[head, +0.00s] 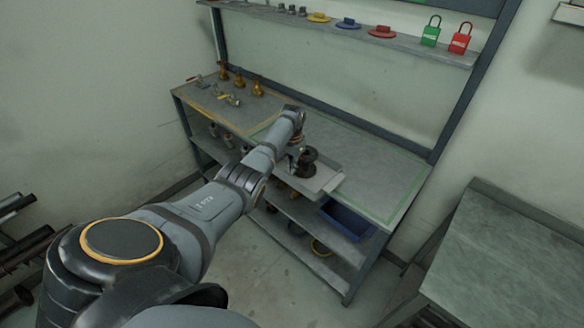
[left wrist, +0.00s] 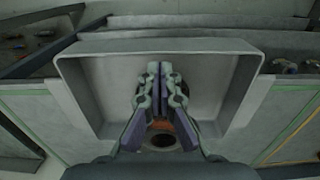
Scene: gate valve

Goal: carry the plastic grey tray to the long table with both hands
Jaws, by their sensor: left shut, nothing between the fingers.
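The grey tray (head: 325,180) sits at the front edge of the shelved workbench. My right gripper is in neither view.
A long grey-green table (head: 510,255) stands at the lower right, its visible top bare. The workbench (head: 385,165) has clear room right of the tray. Brass fittings (head: 240,82) stand at its left. A blue bin (head: 345,220) sits on the shelf below.

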